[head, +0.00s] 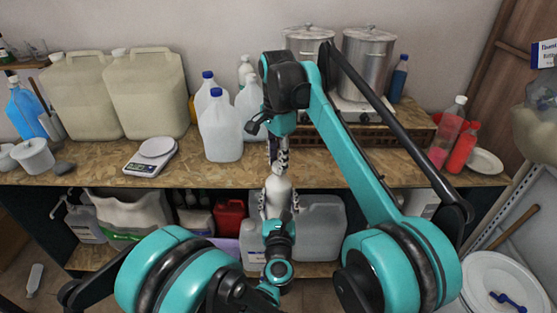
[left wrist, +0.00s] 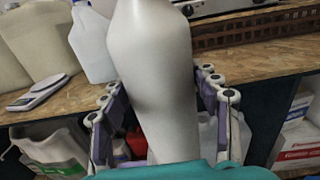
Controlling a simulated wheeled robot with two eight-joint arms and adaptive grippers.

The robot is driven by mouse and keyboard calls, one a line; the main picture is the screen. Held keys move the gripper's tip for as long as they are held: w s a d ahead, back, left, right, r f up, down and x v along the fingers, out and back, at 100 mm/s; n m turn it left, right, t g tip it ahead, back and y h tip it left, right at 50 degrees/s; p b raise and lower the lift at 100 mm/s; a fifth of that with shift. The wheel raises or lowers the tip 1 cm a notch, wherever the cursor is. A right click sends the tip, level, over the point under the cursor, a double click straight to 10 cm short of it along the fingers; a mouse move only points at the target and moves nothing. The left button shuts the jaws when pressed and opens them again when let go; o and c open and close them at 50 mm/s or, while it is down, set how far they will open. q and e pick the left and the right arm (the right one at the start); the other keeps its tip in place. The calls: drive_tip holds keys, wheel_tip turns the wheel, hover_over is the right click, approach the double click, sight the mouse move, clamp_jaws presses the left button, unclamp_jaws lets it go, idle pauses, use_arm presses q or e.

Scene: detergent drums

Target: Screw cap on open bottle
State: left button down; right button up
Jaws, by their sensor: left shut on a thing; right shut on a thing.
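A white bottle (head: 279,190) stands upright in front of the bench's front edge, held in the air by my left gripper (head: 278,206). In the left wrist view the bottle (left wrist: 155,75) fills the middle, between the two purple-padded fingers of the left gripper (left wrist: 160,88); its top is cut off by the frame. My right gripper (head: 278,156) points down directly above the bottle's neck and is shut. What it holds is a small thing hidden by its fingers, taken to be the cap. I cannot tell whether the cap touches the neck.
The wooden bench (head: 340,165) bears a white jug with a blue cap (head: 220,128), a scale (head: 151,158), large canisters (head: 145,95) and steel pots (head: 367,65). A red bottle (head: 462,150) stands at right. Containers fill the shelf below. The bench's front middle is clear.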

drive_tip(key=m, duration=0.5)
drive_tip(key=shift+w, duration=0.15)
drive_tip(key=m, duration=0.9)
drive_tip(key=shift+w+m, duration=0.1)
drive_tip(key=shift+m, duration=0.2)
drive_tip(key=m, duration=0.3)
drive_tip(key=o, duration=0.7)
